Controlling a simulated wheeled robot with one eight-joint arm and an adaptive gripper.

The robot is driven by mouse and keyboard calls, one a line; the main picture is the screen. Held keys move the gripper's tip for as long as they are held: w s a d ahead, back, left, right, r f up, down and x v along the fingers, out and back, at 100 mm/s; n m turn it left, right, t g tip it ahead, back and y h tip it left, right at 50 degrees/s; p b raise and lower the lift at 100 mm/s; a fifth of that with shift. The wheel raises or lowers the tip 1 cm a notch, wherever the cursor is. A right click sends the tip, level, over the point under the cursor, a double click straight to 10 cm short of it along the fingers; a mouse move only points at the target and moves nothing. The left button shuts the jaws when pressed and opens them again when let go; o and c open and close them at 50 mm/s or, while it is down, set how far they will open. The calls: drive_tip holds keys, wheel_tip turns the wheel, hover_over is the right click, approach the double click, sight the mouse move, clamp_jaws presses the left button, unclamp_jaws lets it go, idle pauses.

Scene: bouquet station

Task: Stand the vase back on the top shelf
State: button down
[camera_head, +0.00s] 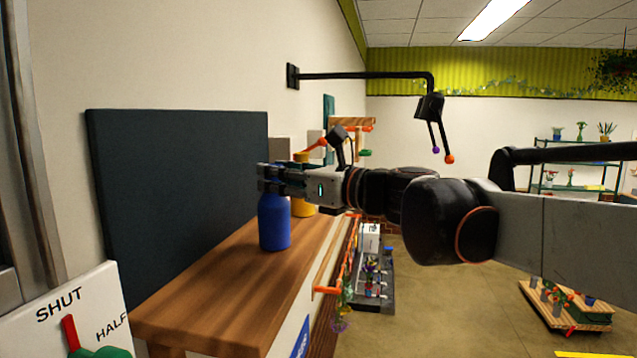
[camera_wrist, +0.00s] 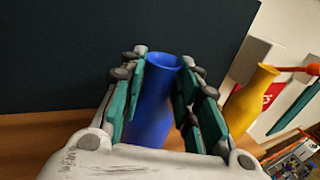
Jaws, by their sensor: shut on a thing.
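A blue vase (camera_head: 274,224) stands upright at the wooden shelf (camera_head: 235,275), near its middle; I cannot tell for sure whether its base touches the wood. My gripper (camera_head: 268,180) reaches in from the right and is shut around the vase's upper part. In the wrist view the blue vase (camera_wrist: 156,100) sits between the two green-padded fingers of my gripper (camera_wrist: 160,95), with its open mouth showing at the top. My gripper hides part of the vase's neck in the head view.
A yellow vase (camera_head: 303,200) stands close behind, to the right, also in the wrist view (camera_wrist: 247,102). A dark panel (camera_head: 180,190) backs the shelf. A lever plate marked SHUT and HALF (camera_head: 85,310) is at lower left. The shelf's near part is clear.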

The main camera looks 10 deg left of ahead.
drive_tip(key=shift+s, duration=0.1)
drive_tip(key=shift+f, duration=0.1)
drive_tip(key=c, duration=1.2)
unclamp_jaws()
